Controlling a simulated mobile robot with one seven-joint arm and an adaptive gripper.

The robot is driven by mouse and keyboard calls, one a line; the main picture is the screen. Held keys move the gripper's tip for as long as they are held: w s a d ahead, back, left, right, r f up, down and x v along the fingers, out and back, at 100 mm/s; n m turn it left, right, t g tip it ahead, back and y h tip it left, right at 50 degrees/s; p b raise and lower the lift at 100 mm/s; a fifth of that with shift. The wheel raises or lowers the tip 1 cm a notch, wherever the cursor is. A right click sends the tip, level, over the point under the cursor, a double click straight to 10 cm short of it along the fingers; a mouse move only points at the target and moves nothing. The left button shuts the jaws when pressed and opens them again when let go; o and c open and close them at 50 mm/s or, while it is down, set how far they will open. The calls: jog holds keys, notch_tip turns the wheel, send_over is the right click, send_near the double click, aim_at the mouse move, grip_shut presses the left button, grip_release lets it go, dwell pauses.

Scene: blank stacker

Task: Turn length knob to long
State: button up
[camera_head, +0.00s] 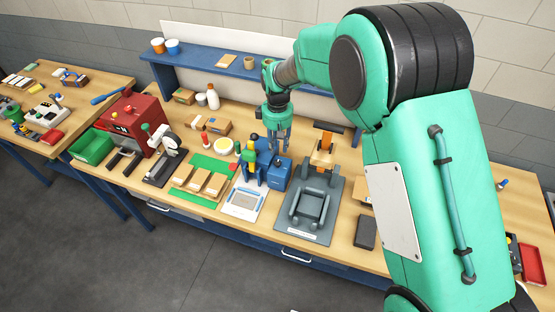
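I cannot pick out the length knob or its setting for certain at this size. My gripper (281,146) points down at the middle of the workbench. It is over or just behind a small blue machine (279,175), which has green and yellow parts (250,172) on its left side. The fingertips are small and partly merge with the machine, so I cannot tell whether they touch it or how far apart they are. Another machine, a red one (131,121) with small knobs on it, stands at the left end of the same bench.
A grey fixture plate (326,225) lies right of the blue machine, with an orange part behind it. A framed tray (243,201) and a green mat (181,193) with wooden blocks lie left. A blue shelf (205,70) runs behind. My arm hides much of the bench's right side.

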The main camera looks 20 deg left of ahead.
aim_at(278, 162)
notch_tip(278, 162, down, 8)
jog(key=shift+f, duration=0.15)
dwell(0.3)
grip_shut()
